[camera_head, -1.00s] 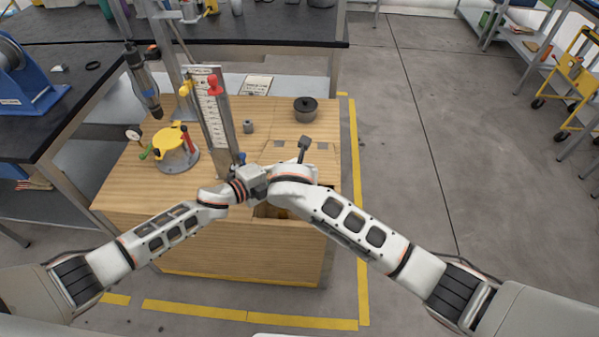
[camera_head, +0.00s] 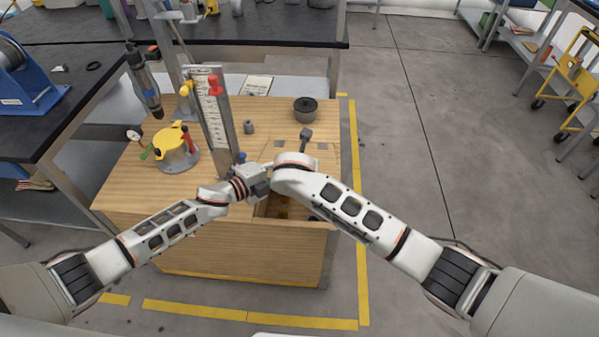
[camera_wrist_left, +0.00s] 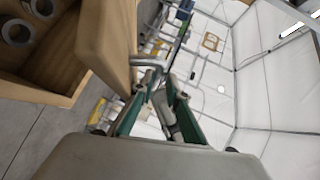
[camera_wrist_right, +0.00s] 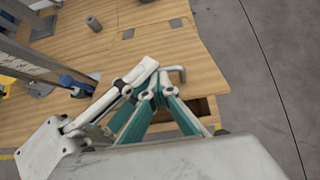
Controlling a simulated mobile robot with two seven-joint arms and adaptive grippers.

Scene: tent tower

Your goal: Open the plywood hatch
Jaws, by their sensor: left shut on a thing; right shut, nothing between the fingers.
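The plywood hatch (camera_wrist_right: 203,66) is tilted up on hinges at its rear edge, with a dark gap below its front edge. In the left wrist view the raised panel (camera_wrist_left: 106,36) stands beside the open compartment (camera_wrist_left: 40,62), where metal rings (camera_wrist_left: 17,32) lie. My left gripper (camera_wrist_left: 154,84) is shut on the hatch's bent metal handle (camera_wrist_left: 148,62), at the panel's edge. My right gripper (camera_wrist_right: 150,88) is shut and empty, close beside the handle (camera_wrist_right: 178,70). In the head view my wrists cover much of the hatch; the opening (camera_head: 285,208) shows below them.
The wooden bench (camera_head: 220,250) also carries an upright scale post (camera_head: 214,115), a yellow-topped fixture (camera_head: 175,146), a dark pot (camera_head: 305,109) and a small grey cylinder (camera_head: 249,127). Dark worktables (camera_head: 60,125) stand left and behind.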

